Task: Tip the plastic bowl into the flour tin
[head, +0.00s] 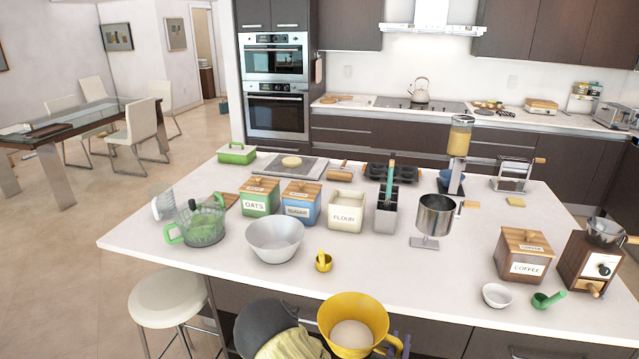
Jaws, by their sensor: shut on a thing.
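The plastic bowl (338,308) is yellow with a side handle and shows at the bottom of the head view, in front of the island's near edge. Pale, flour-like contents (352,335) lie inside it, and it looks roughly upright. My gripper (398,345) is only partly in view as a purplish piece by the handle, and is shut on the bowl; its fingertips are mostly hidden. The flour tin (345,218) is a cream, square box labelled FLOUR. It stands upright and open-topped on the island, well beyond the plastic bowl and apart from it.
A grey-white bowl (274,241) and small yellow cup (323,262) stand nearer than the tin. The blue lidded tin (301,206) and grey utensil holder (387,216) flank it. A metal sifter (434,218) stands further right. The counter (390,278) before the tin is mostly clear.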

